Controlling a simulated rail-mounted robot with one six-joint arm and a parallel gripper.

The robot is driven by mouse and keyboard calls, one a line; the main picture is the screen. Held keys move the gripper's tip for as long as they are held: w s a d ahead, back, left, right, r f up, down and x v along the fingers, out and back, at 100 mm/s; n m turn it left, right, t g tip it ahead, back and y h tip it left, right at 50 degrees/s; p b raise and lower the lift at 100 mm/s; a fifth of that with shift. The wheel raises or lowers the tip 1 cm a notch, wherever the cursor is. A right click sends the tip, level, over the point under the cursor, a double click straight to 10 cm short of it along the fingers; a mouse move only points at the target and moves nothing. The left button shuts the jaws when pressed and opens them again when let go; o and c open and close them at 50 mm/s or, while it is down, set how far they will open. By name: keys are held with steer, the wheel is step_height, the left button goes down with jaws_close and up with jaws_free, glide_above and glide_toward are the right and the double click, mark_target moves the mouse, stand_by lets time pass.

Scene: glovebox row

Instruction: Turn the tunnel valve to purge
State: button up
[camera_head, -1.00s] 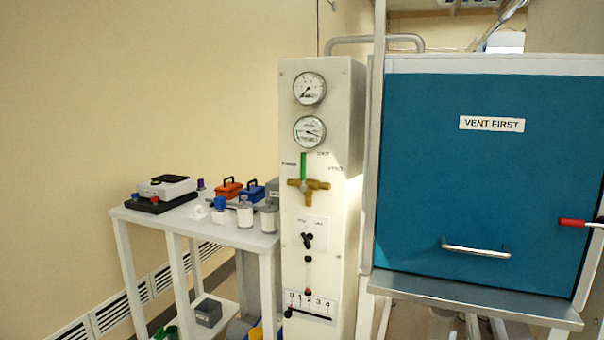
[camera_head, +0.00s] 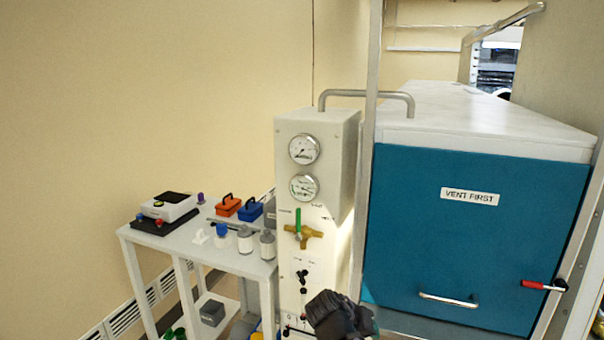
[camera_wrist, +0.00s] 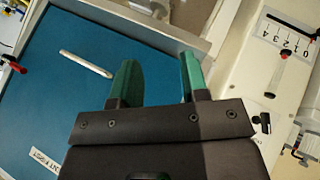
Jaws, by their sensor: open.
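The tunnel valve (camera_head: 304,234) has a brass body and a green lever, on the front of a white column (camera_head: 318,128). Its lever (camera_head: 298,220) points straight up, toward the middle of three small labels above it that are hard to read now. My gripper (camera_head: 340,315) shows at the bottom of the head view, dark and below and right of the valve, apart from it. In the wrist view my gripper (camera_wrist: 158,75) has its two green fingers spread with nothing between them. I cannot make out the valve surely in the wrist view.
Two gauges (camera_head: 304,168) sit above the valve. A blue door (camera_head: 475,235) with a handle (camera_head: 448,299) and a red-gripped lever (camera_head: 543,286) is at right. A white table (camera_head: 150,241) with jars and boxes stands at left. A numbered scale (camera_wrist: 288,35) shows in the wrist view.

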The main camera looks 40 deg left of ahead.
steer(key=s+a+r+m+t+y+p, duration=0.1)
steer(key=a+r+t+p, duration=0.15)
steer(key=a+r, duration=0.6)
steer(key=s+a+r+t+y+p, duration=0.15)
steer(key=a+r+t, duration=0.3)
steer(key=a, duration=0.65)
steer(key=m+t+y+b, duration=0.1)
steer(key=m+t+y, duration=0.1)
steer(key=m+t, duration=0.15)
glide_toward(297, 217)
steer(key=w, duration=0.2)
steer(key=shift+m, duration=0.35)
steer(key=w, duration=0.7)
steer(key=w+a, duration=0.1)
steer(key=w, duration=0.2)
steer(key=shift+w, duration=0.3)
steer(key=shift+c, duration=0.4)
jaws_close()
